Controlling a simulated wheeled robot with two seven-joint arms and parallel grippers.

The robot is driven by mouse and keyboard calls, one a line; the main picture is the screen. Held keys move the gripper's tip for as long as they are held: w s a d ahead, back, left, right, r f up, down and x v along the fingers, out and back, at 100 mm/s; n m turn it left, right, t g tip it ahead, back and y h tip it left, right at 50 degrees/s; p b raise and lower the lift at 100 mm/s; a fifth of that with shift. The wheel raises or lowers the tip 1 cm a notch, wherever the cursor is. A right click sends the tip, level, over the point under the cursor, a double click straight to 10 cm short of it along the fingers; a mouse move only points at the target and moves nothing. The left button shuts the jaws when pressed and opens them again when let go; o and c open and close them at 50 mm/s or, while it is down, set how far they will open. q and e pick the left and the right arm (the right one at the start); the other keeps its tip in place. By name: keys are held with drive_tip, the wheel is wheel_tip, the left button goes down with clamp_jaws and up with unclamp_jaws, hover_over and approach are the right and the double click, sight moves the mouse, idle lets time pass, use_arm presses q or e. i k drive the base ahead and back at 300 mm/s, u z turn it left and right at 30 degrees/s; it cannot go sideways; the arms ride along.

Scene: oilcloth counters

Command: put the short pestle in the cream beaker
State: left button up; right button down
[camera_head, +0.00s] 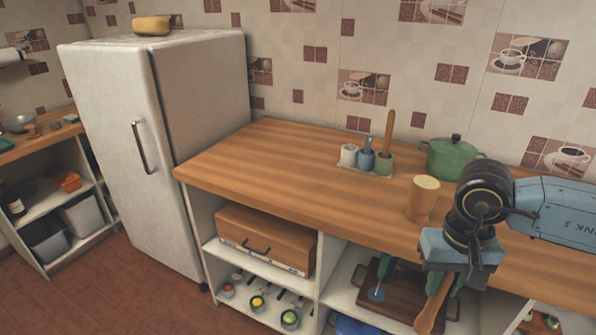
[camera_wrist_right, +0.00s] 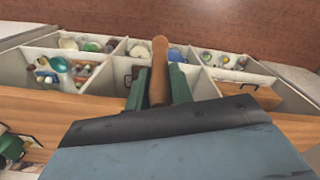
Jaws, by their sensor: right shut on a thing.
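My right gripper (camera_head: 441,283) is shut on a wooden pestle (camera_head: 431,313), which hangs tilted in front of the counter's front edge. In the right wrist view the pestle (camera_wrist_right: 159,62) stands between the green fingers (camera_wrist_right: 158,88). The held pestle appears to be the short one. The cream beaker (camera_head: 348,155) stands at the left of a row on the counter, and its mouth looks empty. Beside it are a blue beaker (camera_head: 366,160) holding a grey-blue stick and a green beaker (camera_head: 384,164) holding a long wooden pestle (camera_head: 389,130). My left gripper is not in view.
A tan cylinder (camera_head: 423,198) stands on the wooden counter (camera_head: 270,160) between the beakers and my right arm. A green lidded pot (camera_head: 452,157) is behind it. Open shelves below hold a brown case (camera_head: 262,240) and several small pots. The counter's left part is clear.

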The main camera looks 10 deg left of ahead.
sight(348, 164)
drive_tip(key=u, duration=1.05)
drive_tip(key=i, duration=0.6)
drive_tip(key=z, duration=0.6)
